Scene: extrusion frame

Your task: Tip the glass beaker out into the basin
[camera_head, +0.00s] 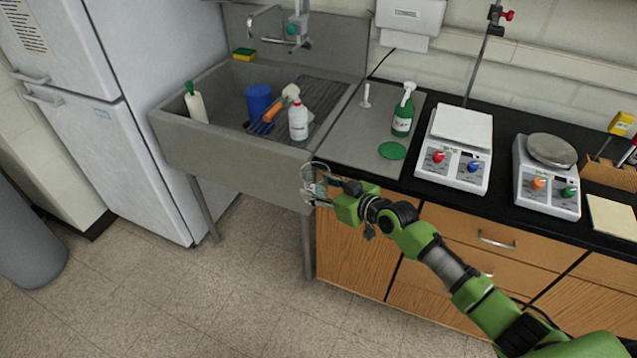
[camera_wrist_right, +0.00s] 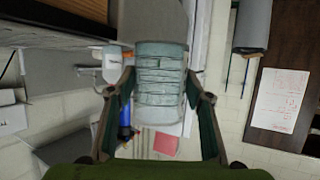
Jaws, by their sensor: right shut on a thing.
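The glass beaker (camera_head: 314,175) is clear and upright in the head view, in front of the basin's front right corner. My right gripper (camera_head: 322,187) is shut on it and holds it off the floor and outside the basin. In the right wrist view the beaker (camera_wrist_right: 161,80) fills the space between the two fingers (camera_wrist_right: 160,100). The grey basin (camera_head: 225,148) stands left of the counter, with several items in it. My left gripper is in neither view.
In the basin are a blue cup (camera_head: 258,100), a white bottle (camera_head: 298,122) and a green-capped bottle (camera_head: 196,103). A green spray bottle (camera_head: 403,112) and hot plates (camera_head: 455,150) stand right of it. A white fridge (camera_head: 165,95) is at the left.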

